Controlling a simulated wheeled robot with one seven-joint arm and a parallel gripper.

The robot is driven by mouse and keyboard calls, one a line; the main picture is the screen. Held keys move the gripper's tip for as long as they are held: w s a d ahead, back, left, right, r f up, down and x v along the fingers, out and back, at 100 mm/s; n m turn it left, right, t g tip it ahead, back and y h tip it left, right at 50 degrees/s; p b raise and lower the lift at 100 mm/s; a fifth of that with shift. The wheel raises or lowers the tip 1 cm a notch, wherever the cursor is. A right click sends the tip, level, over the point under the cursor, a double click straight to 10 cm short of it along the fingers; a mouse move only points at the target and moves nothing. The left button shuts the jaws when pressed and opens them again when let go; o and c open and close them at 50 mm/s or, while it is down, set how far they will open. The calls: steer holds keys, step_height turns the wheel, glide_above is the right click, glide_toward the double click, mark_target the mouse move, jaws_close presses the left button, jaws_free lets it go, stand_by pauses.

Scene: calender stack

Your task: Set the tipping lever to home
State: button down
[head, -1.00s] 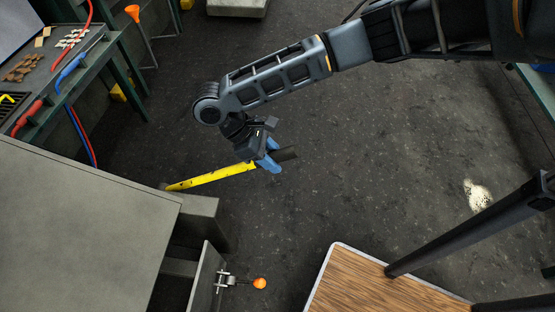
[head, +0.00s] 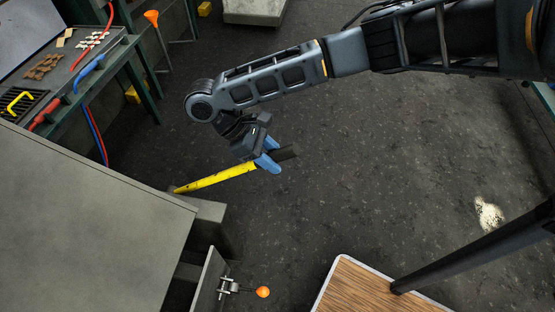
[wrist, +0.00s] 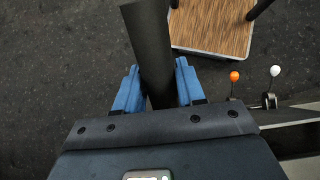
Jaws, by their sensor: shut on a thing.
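A long yellow lever (head: 215,179) with a dark grip (head: 286,154) sticks out to the right from the grey machine's side in the head view. My gripper (head: 268,163), with blue fingers, is shut on the dark grip near the lever's free end. In the wrist view the dark grip (wrist: 151,55) runs between the two blue fingers (wrist: 157,88). The lever's pivot end is by the machine's edge and is not clearly seen.
The grey machine top (head: 90,215) fills the lower left. Below it is a small orange-knobbed lever (head: 263,292); a white-knobbed one (wrist: 275,71) shows beside it in the wrist view. A wooden-topped platform (head: 375,290) stands lower right. Open floor (head: 380,170) lies between.

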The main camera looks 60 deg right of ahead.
steer(key=shift+v, duration=1.55)
steer(key=shift+w, duration=0.1)
steer(key=shift+w+r+g, duration=0.15)
steer(key=shift+g, duration=0.15)
steer(key=shift+g+h, duration=0.3)
steer(key=shift+g, duration=0.2)
steer(key=shift+v, duration=2.45)
steer(key=shift+r, duration=0.1)
steer(key=shift+g, duration=0.7)
steer(key=shift+v, duration=2.75)
steer(key=shift+s+a+r, duration=0.1)
steer(key=shift+s+r, duration=0.05)
steer(key=shift+s, duration=0.05)
